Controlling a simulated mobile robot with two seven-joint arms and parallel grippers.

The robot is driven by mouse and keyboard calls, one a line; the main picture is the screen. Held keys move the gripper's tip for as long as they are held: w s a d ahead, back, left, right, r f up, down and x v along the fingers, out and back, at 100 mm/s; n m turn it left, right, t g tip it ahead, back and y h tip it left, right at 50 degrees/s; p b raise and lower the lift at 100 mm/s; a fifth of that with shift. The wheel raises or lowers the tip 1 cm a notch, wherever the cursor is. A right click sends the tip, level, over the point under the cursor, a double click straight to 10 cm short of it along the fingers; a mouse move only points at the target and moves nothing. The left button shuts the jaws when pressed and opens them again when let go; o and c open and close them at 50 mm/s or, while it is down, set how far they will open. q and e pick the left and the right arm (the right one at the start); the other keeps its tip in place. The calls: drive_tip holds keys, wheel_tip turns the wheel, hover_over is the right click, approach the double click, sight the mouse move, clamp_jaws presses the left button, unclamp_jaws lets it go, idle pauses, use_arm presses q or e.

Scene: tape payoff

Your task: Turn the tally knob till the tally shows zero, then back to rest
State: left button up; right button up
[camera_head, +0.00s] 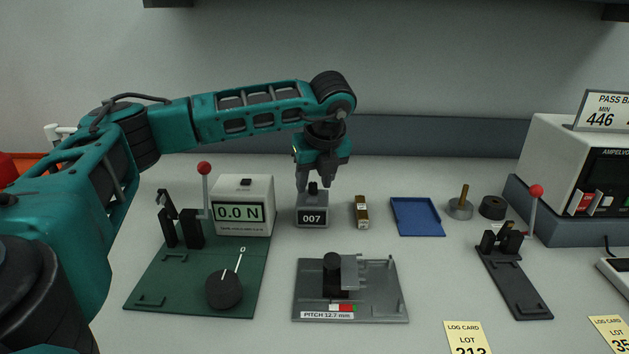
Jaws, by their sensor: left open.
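The tally (312,212) is a small grey box on the bench that reads 007 on its front. Its black knob (313,187) stands on top. My left gripper (314,189) points down over the tally from above, with its open fingers on either side of the knob. I cannot tell whether the fingers touch the knob. My right gripper is not in view.
Left of the tally, a force display (243,212) reads 0.0 N on a green base (160,290) with a red-balled lever (204,169). A grey pitch fixture (378,305) stands in front.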

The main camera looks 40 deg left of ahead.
use_arm(q)
drive_tip(key=shift+a+f, duration=0.15)
drive_tip(key=shift+f, duration=0.1)
clamp_jaws()
idle(0.3)
